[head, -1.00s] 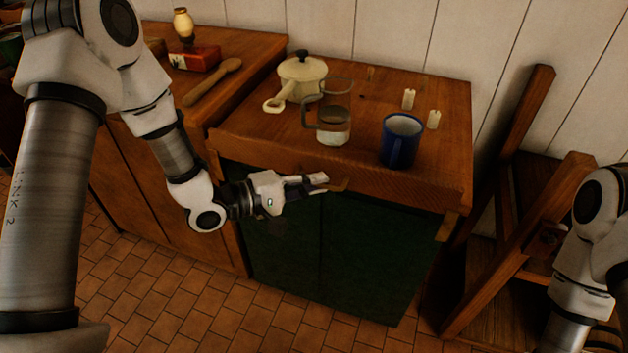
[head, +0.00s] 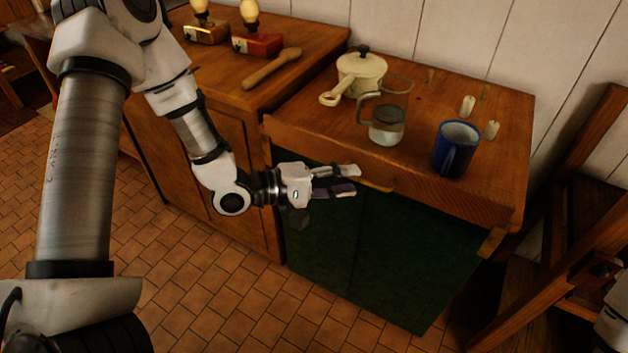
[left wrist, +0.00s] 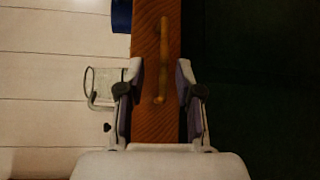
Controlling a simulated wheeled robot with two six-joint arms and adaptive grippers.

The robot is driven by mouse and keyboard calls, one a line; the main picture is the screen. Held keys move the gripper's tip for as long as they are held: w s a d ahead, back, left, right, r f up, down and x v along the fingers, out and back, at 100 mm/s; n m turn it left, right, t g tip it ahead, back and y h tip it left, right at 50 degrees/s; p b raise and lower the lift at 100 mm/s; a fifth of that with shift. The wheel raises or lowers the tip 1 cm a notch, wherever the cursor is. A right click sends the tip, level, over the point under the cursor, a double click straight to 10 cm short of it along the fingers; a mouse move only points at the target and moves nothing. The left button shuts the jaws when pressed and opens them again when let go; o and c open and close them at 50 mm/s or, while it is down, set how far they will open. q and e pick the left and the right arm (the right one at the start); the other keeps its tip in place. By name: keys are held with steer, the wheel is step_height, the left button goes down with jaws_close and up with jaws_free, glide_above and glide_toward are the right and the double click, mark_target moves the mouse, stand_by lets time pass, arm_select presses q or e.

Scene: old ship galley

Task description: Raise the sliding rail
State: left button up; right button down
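The sliding rail (head: 440,192) appears to be the wooden board along the front of the cabinet top. A slim wooden handle (head: 376,187) sits on its front face. In the left wrist view the rail (left wrist: 143,40) runs upright in the picture, with the handle (left wrist: 163,60) on it. My left gripper (head: 352,180) is at the front of the rail, by the handle's left end. Its fingers (left wrist: 158,72) are spread, and the handle's near end shows between them. I cannot tell whether they touch it. My right gripper is out of view.
On the cabinet top stand a cream pot (head: 360,72), a glass jug (head: 387,125), a blue mug (head: 455,148) and candles (head: 467,106). A wooden spoon (head: 272,68) lies on the left counter. A wooden frame (head: 570,250) stands at right. The tiled floor (head: 220,295) is clear.

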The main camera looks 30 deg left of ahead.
arm_select(q)
steer(key=v, duration=0.8)
steer(key=shift+s+a, duration=0.1)
steer(key=shift+s, duration=0.1)
